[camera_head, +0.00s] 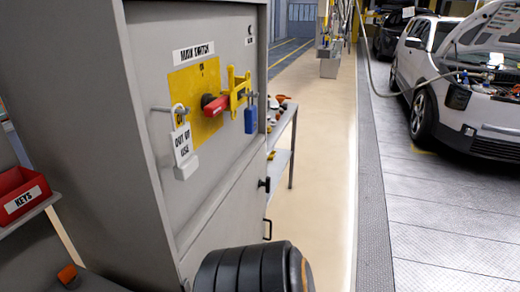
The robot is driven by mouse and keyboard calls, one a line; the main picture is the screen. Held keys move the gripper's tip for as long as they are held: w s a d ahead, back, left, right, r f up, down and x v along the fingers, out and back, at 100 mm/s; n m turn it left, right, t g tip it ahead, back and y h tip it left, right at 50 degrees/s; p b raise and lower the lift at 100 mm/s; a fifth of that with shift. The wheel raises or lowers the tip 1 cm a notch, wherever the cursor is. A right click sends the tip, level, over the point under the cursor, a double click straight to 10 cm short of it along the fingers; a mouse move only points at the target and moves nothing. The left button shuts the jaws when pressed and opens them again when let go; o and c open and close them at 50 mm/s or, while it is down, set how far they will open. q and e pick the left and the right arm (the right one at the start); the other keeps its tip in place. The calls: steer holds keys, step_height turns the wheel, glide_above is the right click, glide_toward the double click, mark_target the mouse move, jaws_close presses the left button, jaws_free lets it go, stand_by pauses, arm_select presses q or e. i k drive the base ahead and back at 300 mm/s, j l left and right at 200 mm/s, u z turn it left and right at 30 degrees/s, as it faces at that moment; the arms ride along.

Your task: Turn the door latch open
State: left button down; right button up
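A grey cabinet (80,110) fills the left half of the head view. A small black knob-like fitting (264,184) sits at the right edge of its front face, below the switch, and looks like the door latch. It is small, and I cannot tell which way it is turned. A black handle (267,229) shows lower down. The cabinet door looks closed. Neither of my grippers is in view.
A dark ribbed cylinder (250,270) is at the bottom. A bench (282,158) stands behind; the aisle is clear.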

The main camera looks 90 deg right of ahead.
mark_target(268, 184)
steer(key=z, duration=2.85)
steer(key=i+l+u, duration=0.3)
steer(key=i+l, duration=0.2)
steer(key=i, duration=0.05)
